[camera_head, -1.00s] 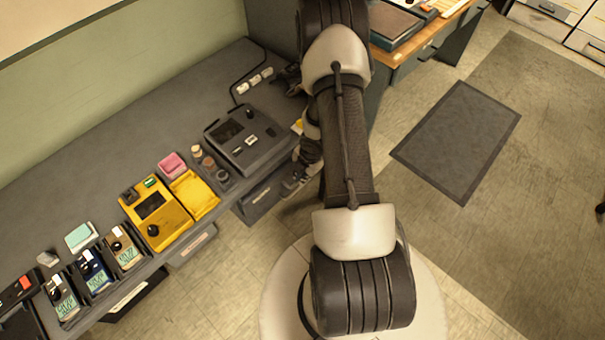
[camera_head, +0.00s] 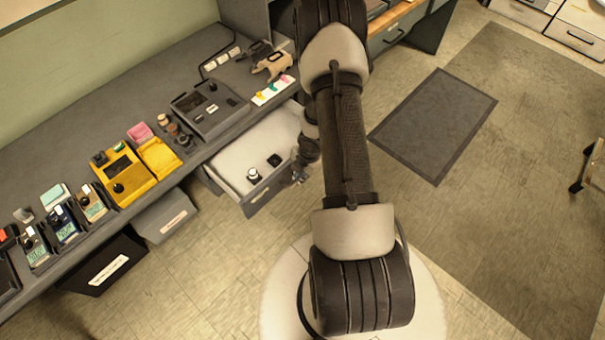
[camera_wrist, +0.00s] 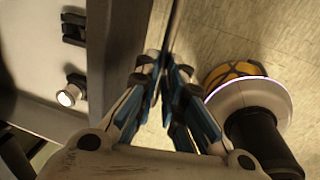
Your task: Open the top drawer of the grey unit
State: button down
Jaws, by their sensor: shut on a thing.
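The top drawer (camera_head: 237,153) of the grey unit stands well out from under the grey worktop, its pale inside in view. It holds a white-topped black knob (camera_head: 253,175) and a small black part (camera_head: 274,160); both also show at the left of the wrist view, as the knob (camera_wrist: 70,95) and the black part (camera_wrist: 75,30). My gripper (camera_head: 299,174) is at the drawer front (camera_head: 268,194), partly hidden by my arm. In the wrist view my gripper (camera_wrist: 168,85) is shut on the drawer's handle, a thin dark bar (camera_wrist: 175,28).
The grey worktop (camera_head: 105,105) carries a yellow device (camera_head: 125,178), a dark device (camera_head: 210,107), several small meters and a tan animal-shaped object (camera_head: 272,65). Grey and black bins (camera_head: 165,215) are below its edge. A dark mat (camera_head: 435,122) lies on open floor at right.

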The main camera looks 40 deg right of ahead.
jog(key=shift+w, duration=0.1)
jog(key=c, duration=2)
grip_release()
jog(key=shift+o, duration=0.2)
jog(key=shift+r, duration=0.1)
notch_tip(320, 180, up, 12)
jog(key=s, duration=0.2)
jog(key=shift+f, duration=0.2)
jog(key=shift+s, duration=0.1)
